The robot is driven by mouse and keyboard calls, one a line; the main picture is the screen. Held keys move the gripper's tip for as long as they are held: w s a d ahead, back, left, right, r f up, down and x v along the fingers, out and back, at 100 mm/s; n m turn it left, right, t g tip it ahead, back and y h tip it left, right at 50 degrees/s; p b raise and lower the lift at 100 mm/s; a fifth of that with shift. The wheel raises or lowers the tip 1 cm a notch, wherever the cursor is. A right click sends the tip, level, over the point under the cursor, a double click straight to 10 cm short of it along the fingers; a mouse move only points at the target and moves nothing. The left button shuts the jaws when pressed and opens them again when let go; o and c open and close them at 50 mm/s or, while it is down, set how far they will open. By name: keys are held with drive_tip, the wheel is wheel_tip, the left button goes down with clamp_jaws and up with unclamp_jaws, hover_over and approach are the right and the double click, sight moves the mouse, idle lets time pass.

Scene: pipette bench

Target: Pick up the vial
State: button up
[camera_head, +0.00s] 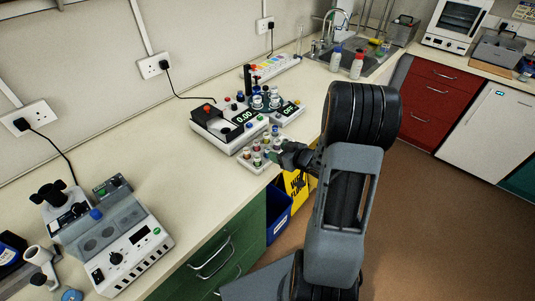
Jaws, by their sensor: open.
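Several small vials with coloured caps stand upright in a light rack near the front edge of the bench; one vial (257,159) is at the rack's near side. The rack (253,168) sits in front of a white instrument. My gripper (277,156) is open, at the right side of the rack, close to the vials. The picture is too small to tell whether its fingers are around a vial or touch one. The gripper and arm hide part of the rack's right side.
The white instrument (232,138) with displays stands just behind the rack. Another instrument (130,245) is at the lower left. Two bottles (357,66) stand by the sink (372,60). A blue bin (279,216) and yellow sign (294,186) are below the bench edge. Bench left of the rack is clear.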

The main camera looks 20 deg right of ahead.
sight(269, 149)
drive_tip(key=shift+a+p+x, duration=0.2)
drive_tip(key=shift+p+x, duration=0.35)
drive_tip(key=shift+x, duration=2.15)
drive_tip(key=shift+s+r, duration=0.1)
drive_tip(key=shift+r, duration=0.05)
drive_tip(key=shift+c, duration=0.3)
drive_tip(key=c, duration=0.9)
drive_tip(key=shift+c, duration=0.2)
drive_tip(key=shift+r, duration=0.15)
